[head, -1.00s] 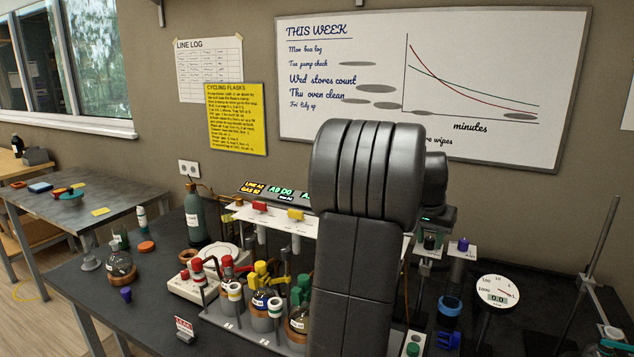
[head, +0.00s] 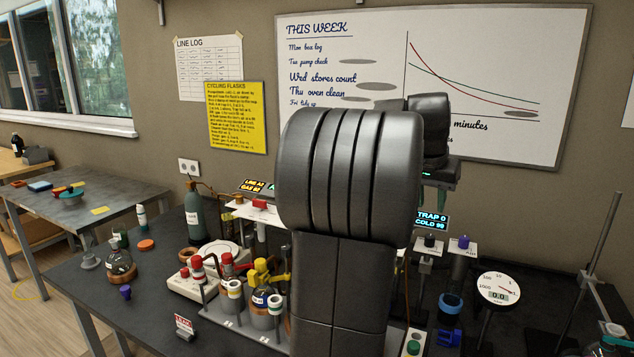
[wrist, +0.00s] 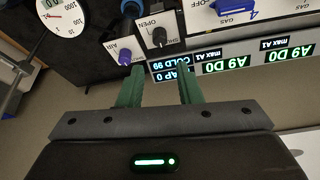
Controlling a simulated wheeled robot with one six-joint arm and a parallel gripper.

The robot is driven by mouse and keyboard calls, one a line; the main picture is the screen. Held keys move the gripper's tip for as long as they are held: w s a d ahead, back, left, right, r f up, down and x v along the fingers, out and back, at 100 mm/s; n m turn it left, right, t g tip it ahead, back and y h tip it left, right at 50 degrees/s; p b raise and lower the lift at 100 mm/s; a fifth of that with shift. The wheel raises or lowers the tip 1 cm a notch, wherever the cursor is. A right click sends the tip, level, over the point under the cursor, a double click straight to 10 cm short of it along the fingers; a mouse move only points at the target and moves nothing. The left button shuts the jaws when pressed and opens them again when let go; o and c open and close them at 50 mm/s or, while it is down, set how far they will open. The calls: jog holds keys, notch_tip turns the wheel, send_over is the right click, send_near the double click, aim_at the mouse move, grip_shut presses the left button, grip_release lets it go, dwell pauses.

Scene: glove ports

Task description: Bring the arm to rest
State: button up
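My gripper (wrist: 158,88) shows in the wrist view as two green fingers standing apart, with nothing held between them. Beyond the fingertips are a panel with a purple knob (wrist: 124,57), a black knob (wrist: 159,37) and lit displays (wrist: 172,72). In the head view my arm fills the middle, with its wrist end raised in front of the whiteboard.
Flasks with coloured caps (head: 262,300) stand close left of my arm on the dark bench. A round gauge (head: 498,289), a blue ring clamp (head: 450,306) and a metal stand (head: 590,250) are to the right. The whiteboard (head: 330,60) hangs behind.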

aim_at(430, 235)
jog(key=p+x, duration=0.1)
jog(key=x, duration=1)
jog(key=shift+f, duration=0.35)
jog(key=shift+w+f, duration=0.15)
jog(key=shift+f, duration=0.05)
jog(key=m, duration=0.2)
jog(key=m+g+h+b, duration=0.1)
jog(key=m, duration=0.1)
jog(key=shift+m+g+b, duration=0.3)
jog(key=shift+m, duration=0.1)
jog(key=m+g, duration=0.1)
jog(key=m, duration=0.2)
jog(key=shift+w+r+m+h, duration=0.1)
jog(key=shift+m+h, duration=0.2)
jog(key=m+g+p, duration=0.1)
jog(key=m, duration=0.1)
jog(key=m+g+p, duration=0.1)
jog(key=m, duration=0.2)
jog(key=shift+w+r+m+g, duration=0.1)
jog(key=shift+w+m+g, duration=0.05)
jog(key=shift+m+g, duration=0.15)
jog(key=m+g+p, duration=0.1)
jog(key=m, duration=0.2)
jog(key=shift+m+y, duration=0.4)
jog(key=shift+m, duration=0.1)
